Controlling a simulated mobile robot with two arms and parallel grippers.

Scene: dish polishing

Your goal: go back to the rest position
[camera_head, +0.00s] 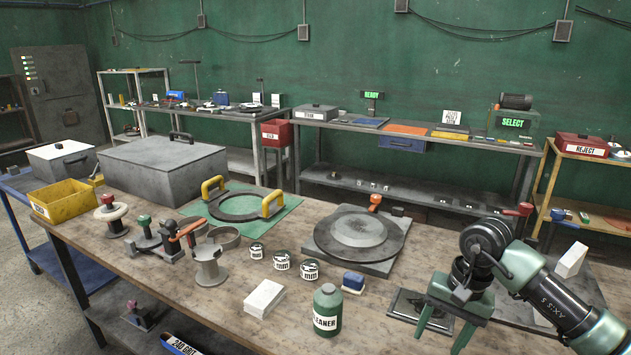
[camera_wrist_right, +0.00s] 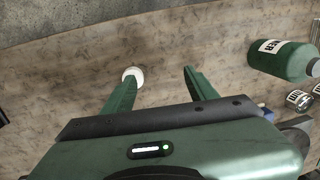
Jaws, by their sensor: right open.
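My right gripper (camera_head: 443,332) is at the lower right of the head view, over the front right part of the workbench (camera_head: 235,290). Its two green fingers point down and stand apart with nothing held between them. In the right wrist view the open fingers (camera_wrist_right: 161,86) show above the bare bench top. A small white round thing (camera_wrist_right: 132,75) appears beside the left finger there; I cannot tell whether it touches. My left gripper is not in the head view.
A round disc (camera_head: 358,232) lies further back. Another white block (camera_head: 571,259) is behind my arm.

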